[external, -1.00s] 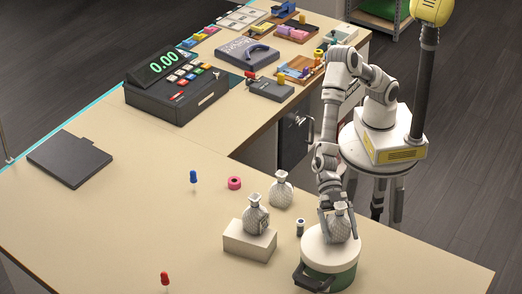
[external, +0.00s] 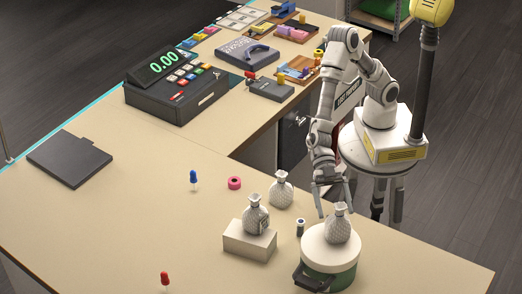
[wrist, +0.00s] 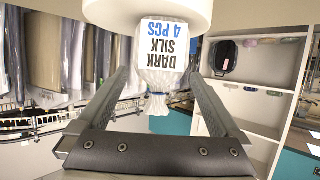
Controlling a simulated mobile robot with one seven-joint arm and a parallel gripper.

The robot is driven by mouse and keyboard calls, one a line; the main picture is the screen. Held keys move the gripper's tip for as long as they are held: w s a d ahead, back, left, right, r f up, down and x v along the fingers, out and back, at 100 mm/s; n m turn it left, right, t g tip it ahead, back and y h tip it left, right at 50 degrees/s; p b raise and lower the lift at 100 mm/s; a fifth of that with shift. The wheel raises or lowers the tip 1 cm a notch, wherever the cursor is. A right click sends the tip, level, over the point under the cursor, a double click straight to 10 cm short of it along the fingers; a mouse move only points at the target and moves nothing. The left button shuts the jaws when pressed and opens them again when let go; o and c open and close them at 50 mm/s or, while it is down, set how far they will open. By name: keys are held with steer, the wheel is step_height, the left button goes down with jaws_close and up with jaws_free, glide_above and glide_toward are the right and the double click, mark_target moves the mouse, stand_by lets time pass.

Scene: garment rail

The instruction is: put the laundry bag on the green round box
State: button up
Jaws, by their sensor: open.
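The green round box (external: 342,277) has a white lid and stands at the front right of the counter. A pale patterned laundry bag (external: 340,228) with a tied neck stands upright on its lid. In the wrist view this bag (wrist: 164,45) has a label reading "DARK SILK 4 PCS" and rests against the white lid (wrist: 105,12). My gripper (external: 335,207) is open, its fingers near the bag's neck and spread to either side. Two similar bags are behind: one on a beige block (external: 256,218), one on the counter (external: 281,192).
The beige block (external: 248,243) stands left of the round box. A small dark-and-white cylinder (external: 300,228), a pink ring (external: 234,183), a blue pin (external: 193,177) and a red pin (external: 165,279) are on the counter. A black clasp-like part (external: 312,280) sits at the box's front left.

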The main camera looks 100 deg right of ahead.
steer(key=v, duration=0.3)
steer(key=shift+d+r, duration=0.15)
steer(key=shift+d, duration=0.2)
steer(key=shift+w, duration=0.1)
steer(key=w+d+r+m+t+h, duration=0.2)
steer(key=w+d+t, duration=0.1)
steer(key=w+d, duration=0.25)
steer(key=w+d+r+m+t+h, duration=0.1)
steer(key=w+d+r+m+t, duration=0.1)
steer(key=w+d+r+t, duration=0.3)
steer(key=w+d+r+m+t+h, duration=0.1)
steer(key=d+m+h, duration=0.15)
steer(key=d, duration=0.65)
steer(key=w+d+r+m+t+h, duration=0.15)
steer(key=d+h, duration=0.25)
steer(key=d, duration=0.5)
steer(key=s+d+r+m+g+h, duration=0.1)
steer(key=s+d+m+h, duration=0.15)
steer(key=s+d, duration=0.45)
steer(key=s+d+r+m+g+h, duration=0.15)
steer(key=s+d+m, duration=0.25)
steer(key=d, duration=0.6)
steer(key=s+d+f+m+g, duration=0.1)
steer(key=s+d, duration=0.1)
steer(key=s, duration=0.4)
steer(key=s+d+f+m+g, duration=0.1)
steer(key=s+m, duration=0.1)
steer(key=s, duration=0.5)
steer(key=shift+d+f, duration=0.35)
